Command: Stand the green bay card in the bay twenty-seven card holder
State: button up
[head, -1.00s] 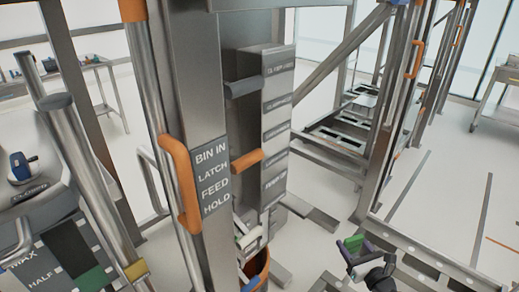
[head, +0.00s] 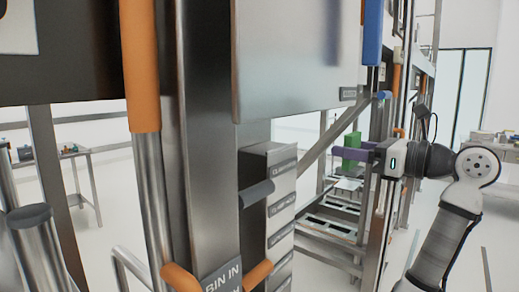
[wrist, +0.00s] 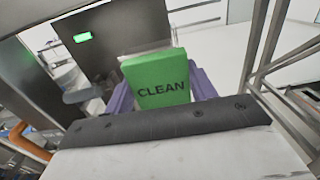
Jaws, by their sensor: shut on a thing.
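The green card (head: 352,138) is a flat green block held upright at the right of centre in the head view. In the wrist view the card (wrist: 157,80) shows the word CLEAN in dark letters. My gripper (head: 356,154) is shut on it, with a purple finger on each side of the card in the wrist view. The card is up in the air, clear of the steel post. I cannot pick out a holder marked bay twenty-seven in either view.
A steel post (head: 205,150) with orange handles stands left of my gripper. A stack of labelled grey boxes (head: 282,200) is fixed beside it. A large grey panel (head: 295,55) hangs above. A small green lit sign (wrist: 82,37) shows on a dark panel in the wrist view.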

notch_tip(320, 180, up, 5)
jog(key=s+a, duration=0.2)
jog(key=a, duration=0.1)
jog(key=p, duration=0.4)
send_near(254, 119)
jog(key=p+x, duration=0.1)
jog(key=x, duration=0.1)
jog(key=p+x, duration=0.1)
jog(key=x, duration=0.1)
jog(key=r+x, duration=0.1)
jog(key=x, duration=0.1)
jog(key=shift+p, duration=0.4)
jog(key=shift+w+f, duration=0.1)
jog(key=shift+f, duration=0.45)
jog(key=shift+d+f, duration=0.15)
jog(key=shift+f, duration=0.25)
jog(key=o, duration=1.1)
jog(key=shift+f, duration=0.1)
jog(key=shift+d, duration=0.1)
